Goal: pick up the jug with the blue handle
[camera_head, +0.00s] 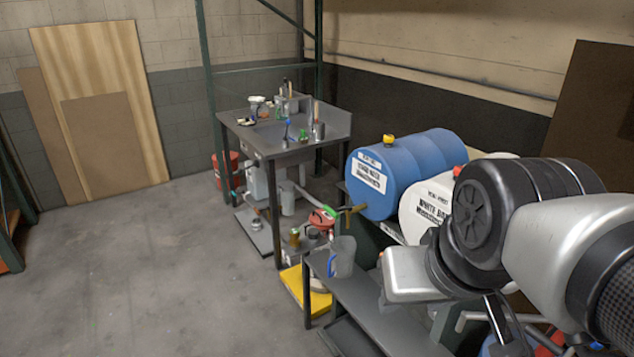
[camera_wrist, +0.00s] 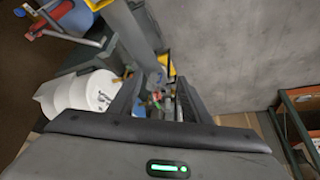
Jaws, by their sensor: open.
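A blue drum (camera_head: 403,172) and a white drum (camera_head: 430,208) lie on a rack behind the bench (camera_head: 385,308). A dark table (camera_head: 338,124) with several small tools stands farther back. A yellow tray (camera_head: 318,301) is on the floor left of the bench. The floor at left is clear.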

